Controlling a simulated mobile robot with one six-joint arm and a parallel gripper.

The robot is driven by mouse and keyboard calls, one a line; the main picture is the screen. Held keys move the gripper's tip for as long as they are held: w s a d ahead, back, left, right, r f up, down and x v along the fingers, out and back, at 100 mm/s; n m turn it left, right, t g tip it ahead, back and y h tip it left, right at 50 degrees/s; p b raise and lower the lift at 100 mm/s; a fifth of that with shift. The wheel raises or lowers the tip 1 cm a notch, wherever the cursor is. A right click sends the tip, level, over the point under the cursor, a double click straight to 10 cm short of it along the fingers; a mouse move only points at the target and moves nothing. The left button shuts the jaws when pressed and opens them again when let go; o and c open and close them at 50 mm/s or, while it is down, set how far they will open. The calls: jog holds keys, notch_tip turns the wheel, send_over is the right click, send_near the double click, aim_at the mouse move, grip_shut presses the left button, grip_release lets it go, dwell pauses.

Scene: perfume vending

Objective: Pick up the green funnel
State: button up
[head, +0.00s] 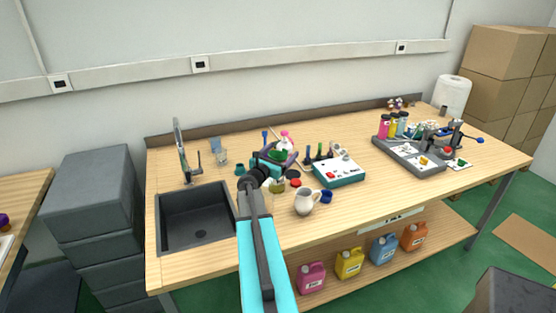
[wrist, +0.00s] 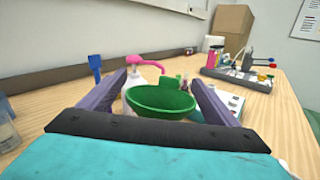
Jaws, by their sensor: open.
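The green funnel (wrist: 162,100) shows in the wrist view as a wide green cone, between the two purple fingers of my gripper (wrist: 160,88). In the head view a bit of the funnel (head: 279,153) shows beside my gripper (head: 277,157), partly hidden by my arm. The fingers are open, one on each side of the funnel; I cannot tell whether they touch it. A white bottle with a pink pump top (wrist: 148,68) stands just behind the funnel.
A sink (head: 196,222) lies to the left, with a tap (head: 181,150) behind it. A white pitcher (head: 306,203) and a teal-and-white device (head: 339,171) stand to the right of my arm. A grey tray (head: 408,158) with bottles is farther right. A blue item (wrist: 95,66) stands left of the funnel.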

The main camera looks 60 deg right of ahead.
jog(key=shift+c, duration=0.6)
jog(key=c, duration=1)
jog(key=shift+r, duration=0.15)
